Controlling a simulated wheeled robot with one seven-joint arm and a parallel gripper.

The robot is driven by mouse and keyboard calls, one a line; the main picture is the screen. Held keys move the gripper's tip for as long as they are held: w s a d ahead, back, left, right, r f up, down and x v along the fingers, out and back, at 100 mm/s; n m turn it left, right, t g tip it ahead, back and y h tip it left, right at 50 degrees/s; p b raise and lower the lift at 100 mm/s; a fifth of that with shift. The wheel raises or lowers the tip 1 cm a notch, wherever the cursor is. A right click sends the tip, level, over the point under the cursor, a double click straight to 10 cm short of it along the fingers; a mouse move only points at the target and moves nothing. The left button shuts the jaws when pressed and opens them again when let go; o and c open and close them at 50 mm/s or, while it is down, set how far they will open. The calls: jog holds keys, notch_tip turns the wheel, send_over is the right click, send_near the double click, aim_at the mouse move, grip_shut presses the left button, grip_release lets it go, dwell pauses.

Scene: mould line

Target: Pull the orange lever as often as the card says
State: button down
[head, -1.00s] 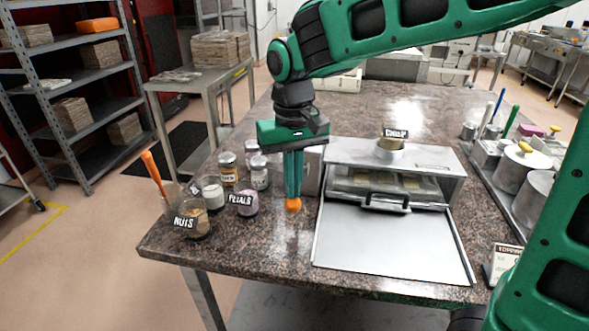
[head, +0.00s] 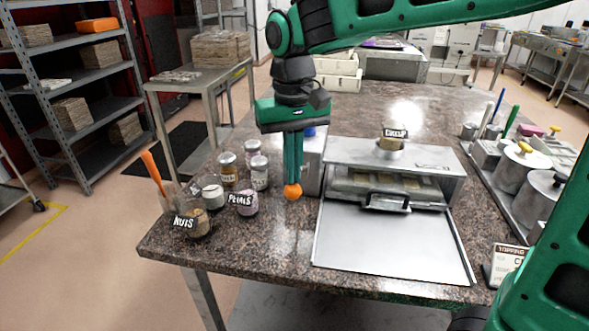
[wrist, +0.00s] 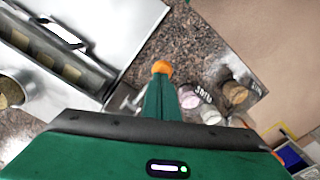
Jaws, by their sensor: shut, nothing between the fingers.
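The orange lever's round knob (head: 292,191) is at the left side of the steel machine, next to a grey box (head: 313,170). My gripper (head: 293,180) points down with its fingers shut and empty, its tips right at the knob from above and behind. In the wrist view the knob (wrist: 162,67) shows just beyond the fingertips; I cannot tell whether they touch. The lever's shaft is mostly hidden behind the fingers. The card (head: 503,263) stands at the table's right front; its heading begins "TOPPING", and my arm hides most of its text.
Jars labelled NUTS (head: 194,222) and PETALS (head: 246,203) stand with several others left of the lever. The steel machine (head: 400,157) with its flat tray (head: 390,245) is to the right. Pots (head: 522,168) stand farther right. The granite tabletop in front of the knob is clear.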

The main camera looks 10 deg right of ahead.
notch_tip(320, 180, up, 9)
dwell(0.9)
jog(key=shift+f, duration=0.15)
dwell(0.5)
jog(key=shift+w+f, duration=0.1)
jog(key=shift+f, duration=2.15)
dwell(0.9)
